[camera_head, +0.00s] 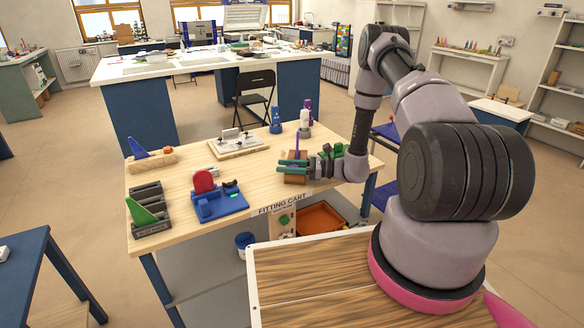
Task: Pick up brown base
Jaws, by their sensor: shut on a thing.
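The brown base (293,181) is at the right part of the wooden fitting cart, near its front edge. A slim purple upright piece (297,147) shows just above it; I cannot tell whether the two are joined. My gripper (291,171) reaches in from the right, with its green fingers shut on the brown base. The fingers hide much of it, and I cannot tell whether it touches the cart top.
The fitting cart (160,190) also holds a blue stand with a red disc (218,203), a grey rack with a green piece (150,212), a pale board (238,144) and purple-and-white bottles (304,120). A black chair (254,98) stands behind.

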